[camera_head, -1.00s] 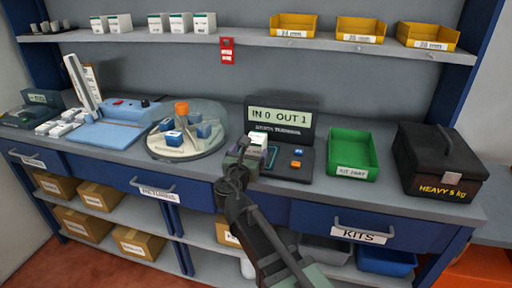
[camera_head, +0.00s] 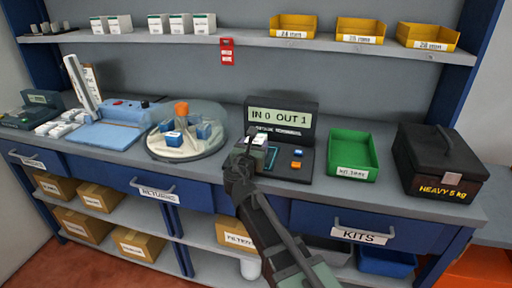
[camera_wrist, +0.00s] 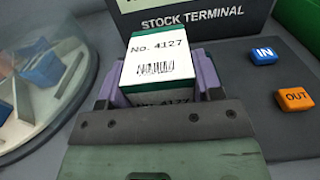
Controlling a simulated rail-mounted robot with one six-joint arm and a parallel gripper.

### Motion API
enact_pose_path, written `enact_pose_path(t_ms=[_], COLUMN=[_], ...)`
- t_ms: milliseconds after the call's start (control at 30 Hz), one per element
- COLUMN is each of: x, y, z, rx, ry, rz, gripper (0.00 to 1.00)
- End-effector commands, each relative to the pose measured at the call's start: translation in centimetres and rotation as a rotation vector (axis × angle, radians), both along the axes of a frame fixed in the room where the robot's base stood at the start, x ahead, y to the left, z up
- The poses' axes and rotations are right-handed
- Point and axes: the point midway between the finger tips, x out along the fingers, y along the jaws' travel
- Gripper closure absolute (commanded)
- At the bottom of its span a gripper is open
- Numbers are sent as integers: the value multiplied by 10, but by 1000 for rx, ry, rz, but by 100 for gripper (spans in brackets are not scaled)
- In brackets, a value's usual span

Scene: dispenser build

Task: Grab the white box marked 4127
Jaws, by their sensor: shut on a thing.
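The white box marked 4127 (camera_wrist: 158,64) has a green band and a barcode label reading "No. 4127". It sits between the purple fingers of my gripper (camera_wrist: 160,82) in the wrist view, and the gripper is shut on it. In the head view the box (camera_head: 260,139) shows small at the tip of my gripper (camera_head: 256,146), over the left part of the stock terminal's dark base. I cannot tell whether the box touches the base.
The stock terminal (camera_head: 281,117) reads "IN 0 OUT 1", with a blue IN button (camera_wrist: 263,55) and an orange OUT button (camera_wrist: 296,98). A round turntable (camera_head: 187,149) stands left. A green tray (camera_head: 352,152) and a black heavy case (camera_head: 437,168) stand right.

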Motion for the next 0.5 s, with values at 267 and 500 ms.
enact_pose_path(t_ms=[267, 500], x=[0, 0], y=[0, 0], z=[1, 19], rx=[0, 0], ry=[0, 0], rz=[0, 0], gripper=[75, 75])
